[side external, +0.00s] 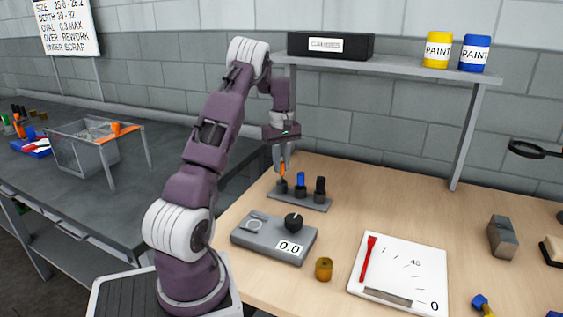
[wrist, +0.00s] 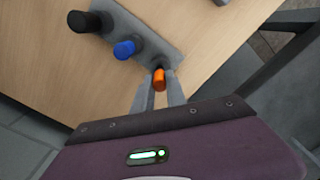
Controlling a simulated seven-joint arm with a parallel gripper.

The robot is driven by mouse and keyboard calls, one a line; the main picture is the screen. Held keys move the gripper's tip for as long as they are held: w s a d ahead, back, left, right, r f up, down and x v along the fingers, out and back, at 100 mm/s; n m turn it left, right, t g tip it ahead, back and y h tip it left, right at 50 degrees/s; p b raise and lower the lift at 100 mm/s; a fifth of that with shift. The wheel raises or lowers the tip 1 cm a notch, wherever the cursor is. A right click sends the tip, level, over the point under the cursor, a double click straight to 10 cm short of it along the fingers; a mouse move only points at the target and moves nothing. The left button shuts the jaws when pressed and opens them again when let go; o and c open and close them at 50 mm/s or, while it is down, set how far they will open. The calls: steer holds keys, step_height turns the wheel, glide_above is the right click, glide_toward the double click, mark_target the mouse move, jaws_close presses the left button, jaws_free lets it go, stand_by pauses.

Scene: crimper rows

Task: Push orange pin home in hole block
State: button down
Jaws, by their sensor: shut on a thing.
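The orange pin (side external: 283,169) stands upright at the left end of a small grey hole block (side external: 313,205). It also shows in the wrist view (wrist: 159,79). My gripper (side external: 282,163) points down from above and is shut on the orange pin, with one finger on each side of it in the wrist view (wrist: 160,88). The pin's lower end is at the block's left hole; how deep it sits I cannot tell. A blue pin (side external: 300,178) stands in the middle place and a black pin (side external: 320,184) in the right place.
A grey gauge (side external: 272,240) with a black knob and a 0.0 display lies in front of the block. A brass cylinder (side external: 324,269) and a white board (side external: 400,270) with a red tool are nearer the front. A shelf (side external: 390,61) with paint cans is above.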

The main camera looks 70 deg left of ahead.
steer(key=shift+f, duration=1.15)
steer(key=c, duration=1.3)
jaws_free()
step_height(320, 180, up, 7)
steer(key=shift+r, duration=0.1)
